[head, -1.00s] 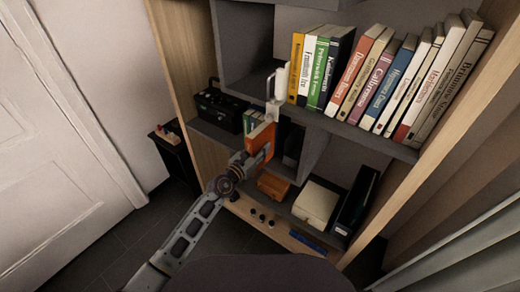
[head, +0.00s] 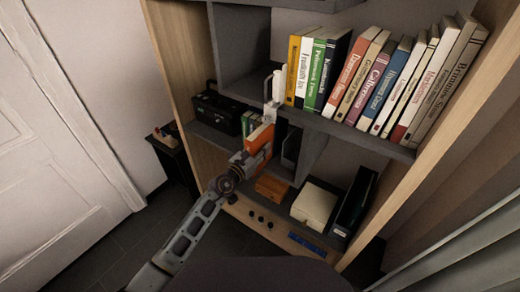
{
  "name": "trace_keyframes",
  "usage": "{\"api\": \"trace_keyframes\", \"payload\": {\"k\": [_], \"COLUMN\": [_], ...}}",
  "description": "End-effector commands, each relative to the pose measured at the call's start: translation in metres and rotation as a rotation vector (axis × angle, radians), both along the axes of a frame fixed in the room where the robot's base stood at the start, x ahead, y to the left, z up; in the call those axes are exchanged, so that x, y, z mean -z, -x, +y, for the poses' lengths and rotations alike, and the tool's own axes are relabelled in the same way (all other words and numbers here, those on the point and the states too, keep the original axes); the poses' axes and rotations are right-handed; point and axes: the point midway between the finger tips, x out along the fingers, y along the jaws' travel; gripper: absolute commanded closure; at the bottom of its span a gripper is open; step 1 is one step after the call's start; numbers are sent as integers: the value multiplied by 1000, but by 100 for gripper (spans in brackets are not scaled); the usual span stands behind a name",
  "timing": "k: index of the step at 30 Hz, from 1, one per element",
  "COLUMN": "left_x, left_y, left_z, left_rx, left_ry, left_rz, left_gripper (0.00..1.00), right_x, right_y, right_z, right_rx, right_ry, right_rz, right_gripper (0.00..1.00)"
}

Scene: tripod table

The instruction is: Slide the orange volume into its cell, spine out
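The orange volume (head: 261,137) is at my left gripper (head: 254,155), in front of the middle shelf. The gripper appears shut on it, though the fingertips are small and partly hidden. The volume's pale page edges face up. Several green-spined books (head: 249,121) stand just behind and left of it in the middle compartment. I cannot tell whether the volume has entered a cell; its far end is hidden. My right gripper is not in view.
A row of books (head: 372,80) fills the upper shelf. A pale upright piece (head: 272,88) rises just above the volume. A black box (head: 217,112) stands at left. Below are an orange-brown box (head: 271,188), a cream box (head: 314,204) and a black holder (head: 356,197). A grey divider (head: 311,154) stands right.

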Motion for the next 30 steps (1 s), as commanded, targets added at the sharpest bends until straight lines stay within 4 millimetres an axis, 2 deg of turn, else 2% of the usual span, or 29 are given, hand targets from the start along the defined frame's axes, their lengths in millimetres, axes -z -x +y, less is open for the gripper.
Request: {"api": "trace_keyframes", "payload": {"k": [1, 3, 4, 19, 30], "left_x": [-1, -1, -1, 1, 1], "left_y": [-1, -1, -1, 3, 25], "left_z": [0, 0, 0, 3, 19], "left_rx": [-1, -1, -1, -1, -1], "left_ry": [1, 1, 1, -1, -2], "left_rz": [-2, -2, -2, 1, 1], "left_gripper": [58, 49, 48, 48, 48], "right_x": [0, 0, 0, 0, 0], "right_y": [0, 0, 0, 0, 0], "right_z": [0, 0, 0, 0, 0], "right_rx": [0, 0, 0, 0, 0], "right_ry": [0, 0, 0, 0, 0], "right_rz": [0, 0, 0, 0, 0], "right_gripper": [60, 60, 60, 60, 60]}}
